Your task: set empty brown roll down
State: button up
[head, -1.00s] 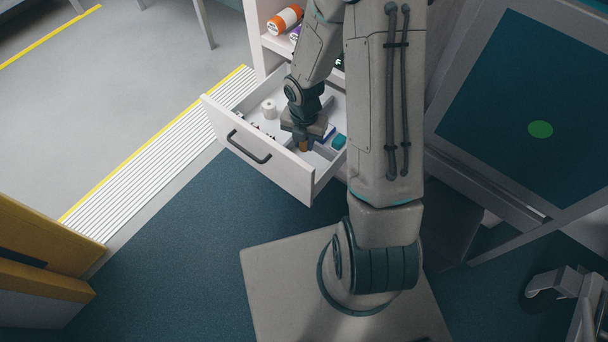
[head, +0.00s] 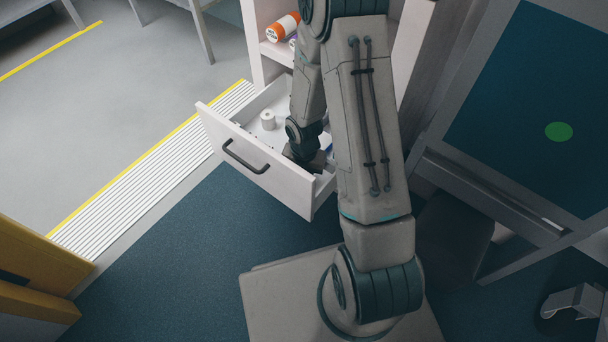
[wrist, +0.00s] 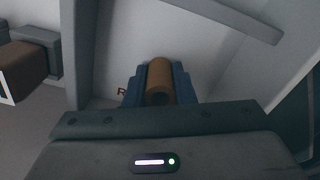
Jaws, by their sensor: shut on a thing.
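The empty brown roll (wrist: 159,82) is a short brown tube, seen in the wrist view with its dark hollow end facing the camera. My gripper (wrist: 160,85) is shut on it, with a blue-grey finger on each side. In the head view my gripper (head: 308,163) is down inside the open white drawer (head: 262,165), near its front right corner. The roll is hidden there behind my arm. The pale drawer floor shows beyond the roll in the wrist view; I cannot tell whether the roll touches it.
A white roll (head: 268,120) stands in the drawer, left of my gripper. A grey divider (wrist: 220,18) crosses the drawer in the wrist view, and a brown and grey object (wrist: 25,65) lies at the left. An orange and white bottle (head: 283,28) lies on the shelf above.

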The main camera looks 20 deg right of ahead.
jog(key=shift+f, duration=0.1)
jog(key=o, duration=1)
jog(key=shift+c, duration=0.2)
jog(key=s+d+r+m+h+p, duration=0.1)
jog(key=s+r+m+p, duration=0.2)
jog(key=r+m, duration=0.75)
jog(key=s+d+r+m+p, duration=0.1)
jog(key=s+r+m+p, duration=0.3)
jog(key=r, duration=1.1)
jog(key=s+a+r+m+t+y+b, duration=0.1)
jog(key=s+r+m, duration=0.5)
jog(key=m, duration=0.9)
jog(key=shift+s+a+r, duration=0.15)
jog(key=shift+a+r, duration=0.3)
jog(key=shift+r, duration=0.85)
